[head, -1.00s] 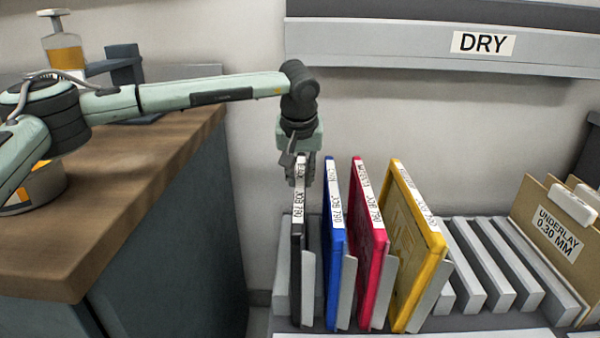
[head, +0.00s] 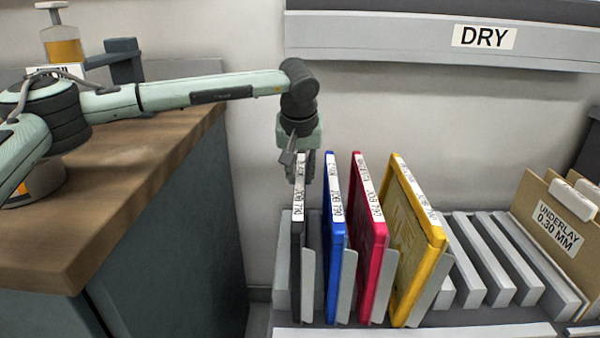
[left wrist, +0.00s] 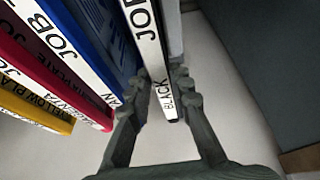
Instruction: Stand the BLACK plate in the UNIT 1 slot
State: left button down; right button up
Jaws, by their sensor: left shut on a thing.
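The black plate (head: 297,245) stands upright in the leftmost slot of the grey rack, with a white label strip along its top edge. The word BLACK reads on its label in the left wrist view (left wrist: 159,80). My left gripper (head: 304,170) is at the far upper end of the black plate, its fingers on either side of it, shut on it. The left wrist view shows both fingers (left wrist: 160,105) around the plate's end. No UNIT 1 slot shows in these views. My right gripper is not in view.
Blue (head: 335,240), red (head: 366,250) and yellow (head: 415,255) plates stand close to the right of the black one. Empty rack slots (head: 490,260) lie further right, then brown underlay sheets (head: 545,225). A wooden-topped counter (head: 150,190) is at left.

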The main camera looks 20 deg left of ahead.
pick_arm(q)
jog(key=c, duration=1.3)
grip_release()
jog(key=shift+f, duration=0.1)
jog(key=v, duration=1.2)
notch_tip(320, 180, up, 5)
jog(key=p, duration=0.4)
